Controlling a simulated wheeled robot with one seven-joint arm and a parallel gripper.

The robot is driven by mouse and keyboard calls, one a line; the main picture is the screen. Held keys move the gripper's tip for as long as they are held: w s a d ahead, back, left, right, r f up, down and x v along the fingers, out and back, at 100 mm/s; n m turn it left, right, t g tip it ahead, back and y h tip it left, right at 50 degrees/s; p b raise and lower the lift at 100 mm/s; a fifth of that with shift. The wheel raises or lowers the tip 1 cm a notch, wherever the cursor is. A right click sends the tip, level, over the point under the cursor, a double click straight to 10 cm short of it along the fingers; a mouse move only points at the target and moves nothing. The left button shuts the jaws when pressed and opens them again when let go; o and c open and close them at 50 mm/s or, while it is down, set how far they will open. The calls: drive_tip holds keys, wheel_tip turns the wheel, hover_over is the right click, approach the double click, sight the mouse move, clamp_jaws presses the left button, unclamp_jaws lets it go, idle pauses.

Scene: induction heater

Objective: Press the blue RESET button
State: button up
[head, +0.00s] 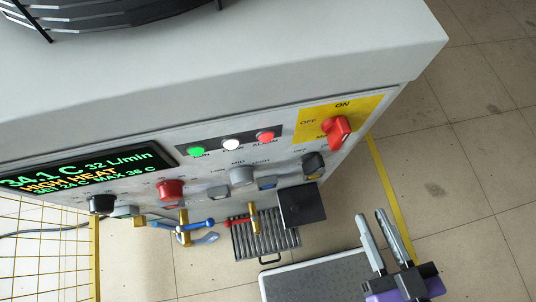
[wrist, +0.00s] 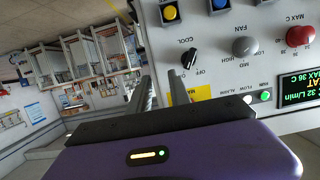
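The blue button (head: 267,182) is a small square button low on the grey control panel, right of and below the grey fan knob (head: 242,176). It also shows at the top edge of the wrist view (wrist: 218,5), partly cut off. Its label cannot be read. My gripper (head: 372,218) is in front of and to the right of the panel in the head view, apart from the button. Its two fingers are parted with nothing between them; they show in the wrist view too (wrist: 161,78).
A yellow button (wrist: 170,13), a black cool knob (wrist: 190,58) and a red knob (wrist: 300,36) are near the blue button. A red main switch (head: 337,130) sticks out at right. Pipes with blue handles (head: 190,225) stand below the panel. Floor at right is clear.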

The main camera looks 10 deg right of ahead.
clamp_jaws()
idle(1.4)
